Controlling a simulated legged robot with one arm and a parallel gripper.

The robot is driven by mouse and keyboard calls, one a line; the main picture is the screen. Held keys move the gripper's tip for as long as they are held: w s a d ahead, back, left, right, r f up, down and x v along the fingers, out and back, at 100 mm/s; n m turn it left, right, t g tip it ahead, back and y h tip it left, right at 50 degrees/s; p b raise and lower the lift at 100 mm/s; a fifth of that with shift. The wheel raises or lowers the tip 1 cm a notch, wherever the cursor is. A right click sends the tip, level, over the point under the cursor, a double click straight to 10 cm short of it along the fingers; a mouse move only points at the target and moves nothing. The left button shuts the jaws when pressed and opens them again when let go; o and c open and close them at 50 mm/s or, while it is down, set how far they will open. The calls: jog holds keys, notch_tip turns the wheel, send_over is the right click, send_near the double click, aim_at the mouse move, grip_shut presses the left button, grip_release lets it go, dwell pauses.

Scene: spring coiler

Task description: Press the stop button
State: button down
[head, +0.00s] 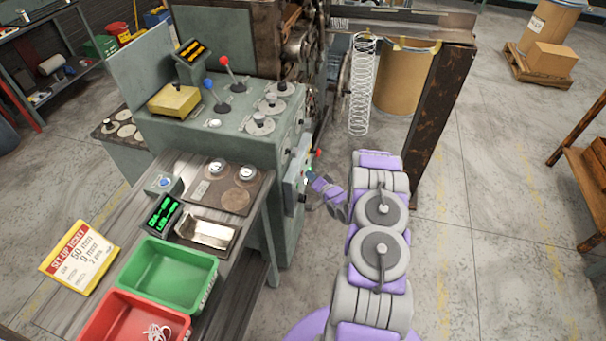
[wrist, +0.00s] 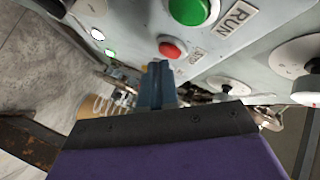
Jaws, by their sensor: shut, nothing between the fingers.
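A workbench (head: 60,315) holds a green bin (head: 170,272), a red bin (head: 125,318) and a yellow set-up sheet (head: 78,255). A coiled spring (head: 362,90) hangs behind my arm near a rusty post (head: 440,110).

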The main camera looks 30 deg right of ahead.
jog(key=shift+w+a, duration=0.25)
jog(key=shift+w, duration=0.05)
dwell(0.5)
dwell(0.4)
jog(key=shift+s+d+p, duration=0.3)
jog(key=shift+s+d, duration=0.2)
jog(key=shift+s, duration=0.15)
jog(key=shift+s+d, duration=1.65)
jog(key=shift+s, duration=0.25)
